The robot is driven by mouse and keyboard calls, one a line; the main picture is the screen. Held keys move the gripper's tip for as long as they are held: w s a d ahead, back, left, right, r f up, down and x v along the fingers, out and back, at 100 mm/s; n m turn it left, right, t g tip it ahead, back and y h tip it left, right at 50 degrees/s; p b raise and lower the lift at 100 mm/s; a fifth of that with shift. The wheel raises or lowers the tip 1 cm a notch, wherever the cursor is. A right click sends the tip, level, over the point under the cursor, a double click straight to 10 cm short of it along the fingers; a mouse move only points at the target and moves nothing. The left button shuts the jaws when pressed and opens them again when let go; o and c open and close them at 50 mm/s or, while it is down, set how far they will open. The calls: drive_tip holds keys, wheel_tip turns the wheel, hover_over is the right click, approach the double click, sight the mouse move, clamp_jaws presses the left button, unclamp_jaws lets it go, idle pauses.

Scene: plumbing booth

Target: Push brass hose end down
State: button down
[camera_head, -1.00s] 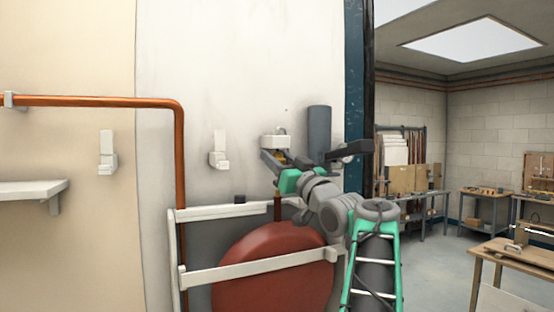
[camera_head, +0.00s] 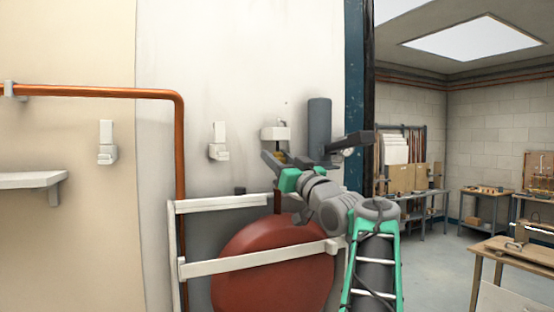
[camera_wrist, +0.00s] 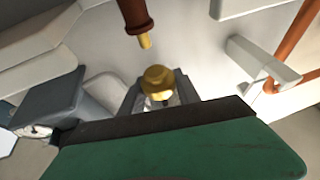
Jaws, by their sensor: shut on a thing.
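The brass hose end (camera_wrist: 158,80) is a small gold-coloured piece between my gripper's fingertips. My gripper (camera_wrist: 158,92) is shut on it; in the head view the gripper (camera_head: 281,160) is in front of the wall, with a glimpse of brass (camera_head: 282,157) at its tips. A dark red-brown pipe (camera_wrist: 135,12) with a narrow brass tip (camera_wrist: 145,41) points toward the hose end in the wrist view, with a visible gap between them. In the head view this pipe (camera_head: 277,201) rises below the gripper. The far side of the hose end is hidden.
A white wall fitting (camera_head: 275,133) is just above the gripper, and a grey cylinder (camera_head: 319,128) is right of it. A white hook (camera_head: 219,142) and copper pipe (camera_head: 179,150) are to the left. A red tank (camera_head: 272,285) behind white rails (camera_head: 255,266) is below.

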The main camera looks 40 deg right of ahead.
wheel_tip(320, 180, down, 4)
drive_tip(key=b, duration=0.3)
drive_tip(key=shift+f, duration=0.2)
drive_tip(key=shift+w+d, duration=0.1)
drive_tip(key=c, duration=1.3)
unclamp_jaws()
drive_tip(key=o, duration=0.4)
drive_tip(key=shift+r, duration=0.1)
drive_tip(key=b+v, duration=0.3)
drive_tip(key=v, duration=0.5)
